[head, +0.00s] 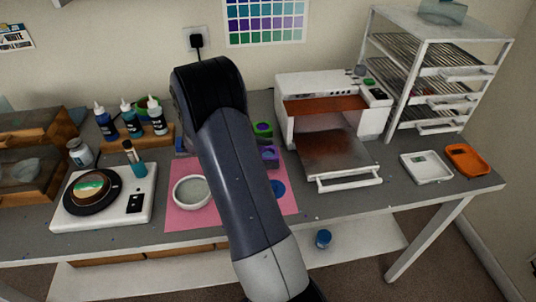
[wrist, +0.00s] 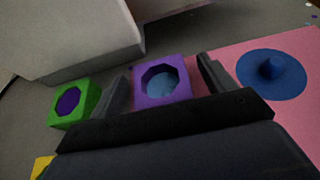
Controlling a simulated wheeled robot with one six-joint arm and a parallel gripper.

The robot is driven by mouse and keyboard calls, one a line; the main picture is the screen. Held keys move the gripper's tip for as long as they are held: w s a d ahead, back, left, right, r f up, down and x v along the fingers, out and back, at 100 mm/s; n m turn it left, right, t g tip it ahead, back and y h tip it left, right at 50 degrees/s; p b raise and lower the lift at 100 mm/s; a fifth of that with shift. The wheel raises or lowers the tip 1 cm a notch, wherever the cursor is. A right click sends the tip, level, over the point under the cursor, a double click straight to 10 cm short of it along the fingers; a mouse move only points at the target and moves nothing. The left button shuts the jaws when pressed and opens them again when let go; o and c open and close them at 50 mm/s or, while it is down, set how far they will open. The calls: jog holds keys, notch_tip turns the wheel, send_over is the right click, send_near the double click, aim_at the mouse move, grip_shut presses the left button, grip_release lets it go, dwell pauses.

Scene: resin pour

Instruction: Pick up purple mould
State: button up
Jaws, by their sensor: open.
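The purple mould (wrist: 161,72) is a square block with an eight-sided blue-grey hollow. In the wrist view it lies between the two fingers of my gripper (wrist: 160,82), which stand apart on its left and right. I cannot tell whether the fingers touch it. In the head view the purple mould (head: 270,156) shows just right of my arm, at the edge of the pink mat (head: 182,217). My arm hides the gripper there.
A green mould (wrist: 88,101) with a purple hollow stands to the left in the wrist view. A blue cone-shaped piece (wrist: 271,75) lies on the pink mat to the right. A white machine (head: 333,104) with an extended tray stands close by on the bench.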

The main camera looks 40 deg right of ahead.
jog(key=shift+c, duration=0.4)
jog(key=c, duration=1)
